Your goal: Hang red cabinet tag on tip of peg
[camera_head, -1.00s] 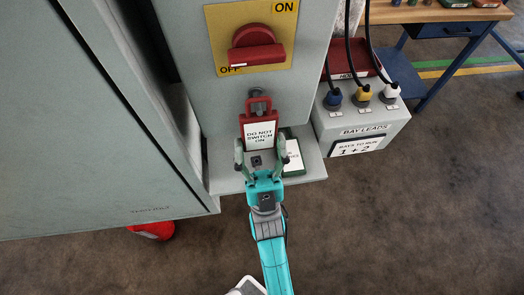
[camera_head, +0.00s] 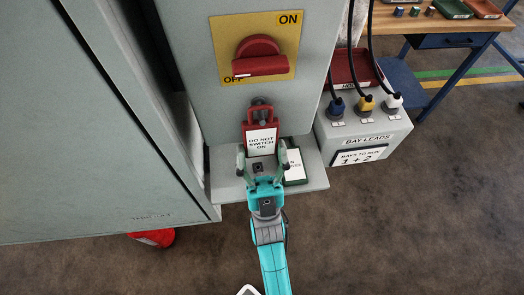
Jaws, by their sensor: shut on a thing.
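The red cabinet tag (camera_head: 247,149), with a white "DO NOT SWITCH ON" label, is upright in front of the grey cabinet. My gripper (camera_head: 263,158) is shut on its lower part, with one finger at each side. The tag's red loop points up at the dark peg (camera_head: 259,101), which sticks out of the cabinet below the rotary switch. The loop overlaps the underside of the peg in the picture. I cannot tell whether the peg tip passes through the loop or only lies behind it.
The red rotary switch (camera_head: 259,57) on its yellow plate is above the peg. A green-edged card (camera_head: 294,165) stands on the grey shelf (camera_head: 310,178), right of my gripper. The bay leads box (camera_head: 370,138) with cables is further right.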

